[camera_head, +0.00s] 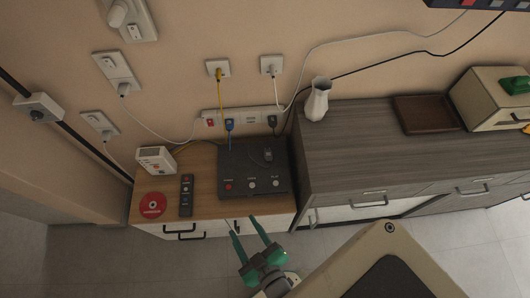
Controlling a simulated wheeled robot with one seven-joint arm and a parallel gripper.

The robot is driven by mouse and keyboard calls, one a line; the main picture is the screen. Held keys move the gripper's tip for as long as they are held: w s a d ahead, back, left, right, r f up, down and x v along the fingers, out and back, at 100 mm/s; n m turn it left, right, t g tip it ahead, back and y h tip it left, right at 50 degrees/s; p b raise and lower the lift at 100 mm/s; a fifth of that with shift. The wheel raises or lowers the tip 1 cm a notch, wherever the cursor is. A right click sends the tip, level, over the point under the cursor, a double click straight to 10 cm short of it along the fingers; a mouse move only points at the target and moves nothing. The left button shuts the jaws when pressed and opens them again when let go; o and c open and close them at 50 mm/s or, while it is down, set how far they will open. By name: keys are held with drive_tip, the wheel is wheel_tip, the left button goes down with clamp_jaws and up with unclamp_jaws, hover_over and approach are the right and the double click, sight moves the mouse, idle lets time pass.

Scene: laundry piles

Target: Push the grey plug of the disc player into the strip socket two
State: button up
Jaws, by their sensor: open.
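The disc player (234,183) is a flat black box with several knobs along its front, on the wooden cabinet. A small dark grey plug (268,155) lies on its top, with a thin cord beside it. The white power strip (240,114) runs along the wall behind the player. A blue plug (229,125) sits near its left end and a dark plug (272,121) near its right. The socket between them (250,117) looks empty. My gripper (243,227), with green fingers, is open and empty in front of the cabinet, apart from the plug.
A red disc (152,205), a dark remote (186,195) and a white box (155,159) lie left of the player. A white vase (317,100) stands on the higher grey cabinet (365,145) to the right. Cords hang from wall sockets, including a yellow plug (218,73).

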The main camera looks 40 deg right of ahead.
drive_tip(key=w+d+f+g+h, duration=0.25)
drive_tip(key=w+d, duration=0.25)
drive_tip(key=d, duration=0.3)
drive_tip(key=w+d+f+g+h, duration=0.1)
drive_tip(key=w+d+f+h, duration=0.1)
drive_tip(key=w+d+f, duration=0.45)
wheel_tip(320, 180, up, 6)
drive_tip(key=m+g+y, duration=0.6)
drive_tip(key=m+g, duration=0.2)
drive_tip(key=g, duration=0.2)
hover_over(268, 155)
drive_tip(key=f, duration=0.4)
drive_tip(key=shift+s+d+f, duration=0.25)
drive_tip(key=shift+f, duration=0.05)
drive_tip(key=shift+w+a+f, duration=0.1)
drive_tip(key=shift+w+f, duration=0.05)
drive_tip(key=shift+f, duration=1.35)
drive_tip(key=shift+w+a+f, duration=0.1)
drive_tip(key=shift+w+f, duration=0.05)
drive_tip(key=shift+f, duration=1.35)
drive_tip(key=c, duration=1.1)
